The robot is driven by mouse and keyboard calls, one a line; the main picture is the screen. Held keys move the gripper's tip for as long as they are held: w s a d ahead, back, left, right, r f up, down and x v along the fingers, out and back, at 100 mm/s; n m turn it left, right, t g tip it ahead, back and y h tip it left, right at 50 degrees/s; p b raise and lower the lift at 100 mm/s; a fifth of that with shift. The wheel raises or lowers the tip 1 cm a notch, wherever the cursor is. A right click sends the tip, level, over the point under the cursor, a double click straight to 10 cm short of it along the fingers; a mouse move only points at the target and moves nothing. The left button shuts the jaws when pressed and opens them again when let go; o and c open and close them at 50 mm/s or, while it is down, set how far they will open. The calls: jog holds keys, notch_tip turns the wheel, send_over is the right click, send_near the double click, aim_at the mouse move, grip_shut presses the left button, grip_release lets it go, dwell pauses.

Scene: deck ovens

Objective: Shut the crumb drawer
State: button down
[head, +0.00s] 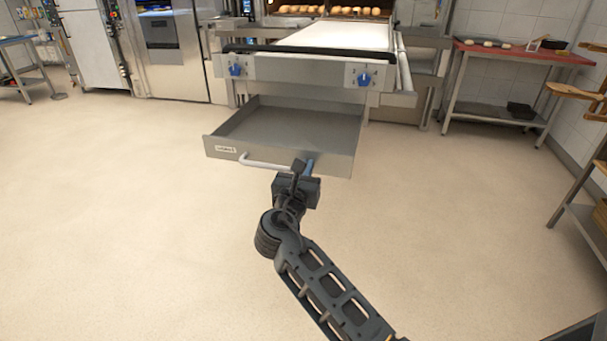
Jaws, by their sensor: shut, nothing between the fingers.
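The crumb drawer (222,147) is a grey metal tray-like drawer. It stands pulled out towards me below the loader table (290,70), and its inside looks empty. A pale bar handle (262,164) runs along its front. My gripper (299,168) is shut and empty at the right part of the drawer front, near the right end of the handle. It covers that part of the front and handle; I cannot tell whether it touches them.
Blue knobs (236,70) sit on the loader's front. A red-topped table (520,53) with bread stands at the back right, and a wooden rack (590,92) at the right edge. The floor (120,220) on the left is clear.

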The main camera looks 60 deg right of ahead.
aim_at(330, 125)
dwell(0.3)
jog(key=b+x, duration=0.1)
jog(key=x, duration=0.8)
jog(key=b+x, duration=0.2)
jog(key=x, duration=0.8)
jog(key=b+x, duration=0.2)
jog(key=x, duration=0.7)
jog(key=shift+d+f, duration=0.25)
jog(key=shift+d, duration=0.1)
jog(key=shift+w+d, duration=0.3)
jog(key=shift+d, duration=0.35)
jog(key=shift+d+r+b, duration=0.1)
jog(key=shift+r+b, duration=0.2)
jog(key=shift+r, duration=0.15)
